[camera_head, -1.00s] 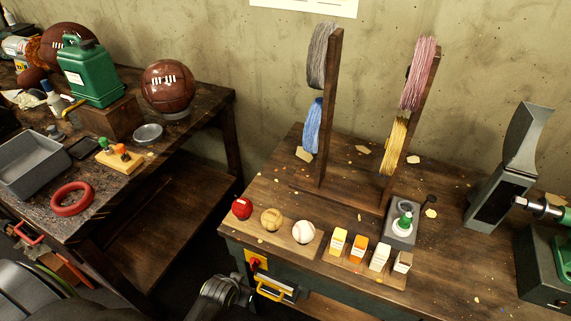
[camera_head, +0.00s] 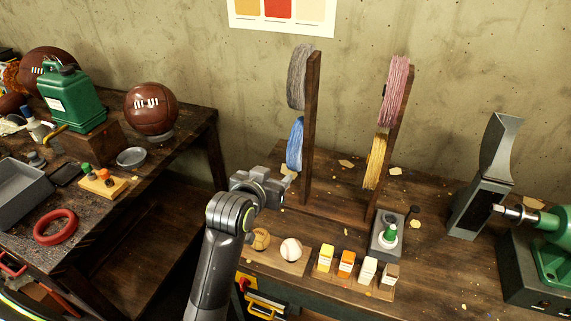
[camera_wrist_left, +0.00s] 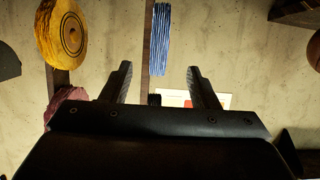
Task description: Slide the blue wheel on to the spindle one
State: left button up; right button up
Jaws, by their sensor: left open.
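The blue wheel (camera_head: 296,144) hangs low on the left wooden post, below a grey wheel (camera_head: 299,76). In the left wrist view the blue wheel (camera_wrist_left: 161,40) appears edge-on, between the lines of the fingers and beyond their tips. My left gripper (camera_head: 287,180) is open and empty, just below and in front of the blue wheel, with a gap between them. Its two fingers also show in the left wrist view (camera_wrist_left: 159,70). A metal spindle (camera_head: 515,213) sticks out left from a green machine (camera_head: 555,240) at the right; no number is readable. My right gripper is out of view.
A pink wheel (camera_head: 396,90) and a yellow wheel (camera_head: 376,162) hang on the right post. A tall grey chute (camera_head: 485,185) stands left of the machine.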

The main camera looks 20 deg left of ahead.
aim_at(291, 160)
pick_arm(q)
jog(key=p+x, duration=0.2)
jog(key=x, duration=1.2)
jog(key=shift+f, duration=0.1)
jog(key=shift+x, duration=0.85)
jog(key=shift+s, duration=0.1)
grip_shut()
jog(key=shift+a, duration=0.15)
jog(key=a+p, duration=0.1)
jog(key=a, duration=0.5)
jog(key=shift+a, duration=0.3)
